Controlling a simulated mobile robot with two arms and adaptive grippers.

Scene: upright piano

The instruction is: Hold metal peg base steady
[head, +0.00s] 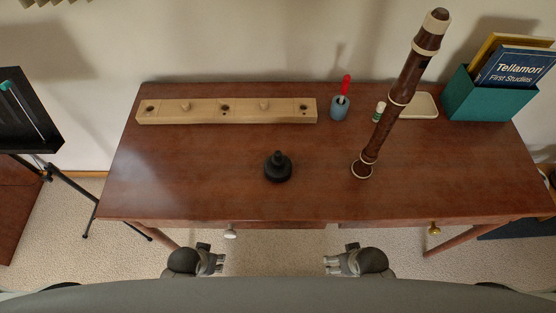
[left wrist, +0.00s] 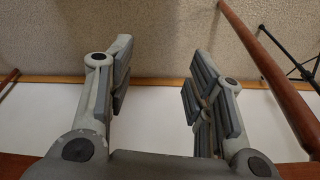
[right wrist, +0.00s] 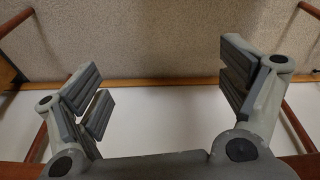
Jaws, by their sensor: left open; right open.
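A dark, round peg base (head: 278,168) with a short raised peg stands upright near the middle of the wooden table (head: 190,180). I take it for the metal peg base. A tall brown recorder (head: 385,100) with cream rings stands to its right, slightly tilted in the picture. My left gripper (head: 221,262) is in front of the table's front edge, left of the base; in the left wrist view its fingers (left wrist: 158,85) are apart and empty. My right gripper (head: 328,262) is also in front of the edge, to the right, its fingers (right wrist: 168,90) apart and empty. Neither touches anything.
A wooden rack (head: 205,112) with holes lies at the back left. A grey cup (head: 340,110) with a red-handled tool, a small bottle (head: 379,111), a cream tray (head: 420,106) and a teal book box (head: 487,98) stand right. The table's front left is clear.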

